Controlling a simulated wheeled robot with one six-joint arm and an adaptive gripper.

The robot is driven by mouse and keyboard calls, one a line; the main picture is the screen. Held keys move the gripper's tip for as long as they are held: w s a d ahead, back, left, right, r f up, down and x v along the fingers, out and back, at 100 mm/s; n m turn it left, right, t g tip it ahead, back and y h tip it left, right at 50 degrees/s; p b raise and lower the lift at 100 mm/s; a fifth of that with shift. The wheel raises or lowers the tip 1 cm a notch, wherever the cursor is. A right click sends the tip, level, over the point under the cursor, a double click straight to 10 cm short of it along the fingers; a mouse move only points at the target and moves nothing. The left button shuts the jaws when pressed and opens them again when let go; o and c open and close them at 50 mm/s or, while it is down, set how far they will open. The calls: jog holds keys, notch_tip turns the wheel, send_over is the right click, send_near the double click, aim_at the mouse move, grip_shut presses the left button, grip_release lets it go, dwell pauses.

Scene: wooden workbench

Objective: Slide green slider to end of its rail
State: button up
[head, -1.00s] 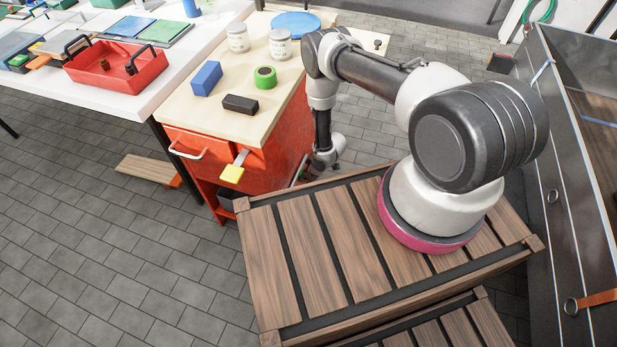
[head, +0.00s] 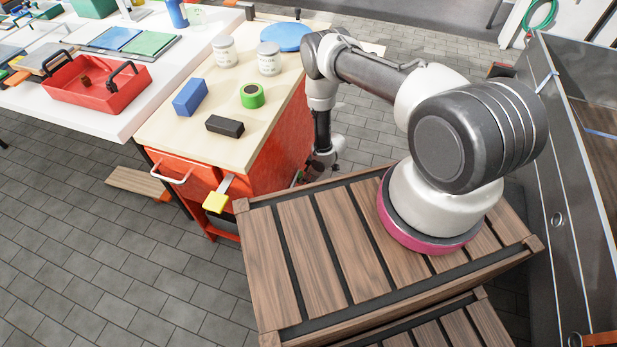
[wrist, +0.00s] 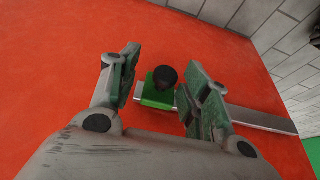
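The green slider (wrist: 158,97), topped by a round black knob (wrist: 165,77), sits near the left end of a flat metal rail (wrist: 255,119) in the wrist view. The rail runs to the right across the red side panel. My gripper (wrist: 163,68) is open, with one finger on the left of the slider and one on the right. Gaps show on both sides, so it holds nothing. In the head view my gripper (head: 322,165) is low beside the red cabinet (head: 272,140), partly hidden, and the slider cannot be made out clearly.
The cabinet top holds a blue block (head: 190,97), a black block (head: 225,126), a green tape roll (head: 252,95) and two jars. A yellow-handled part (head: 216,202) sticks out of the cabinet front. A grey metal cabinet (head: 560,190) stands on the right.

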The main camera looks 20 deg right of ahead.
jog(key=v, duration=1.2)
jog(key=shift+a, duration=0.1)
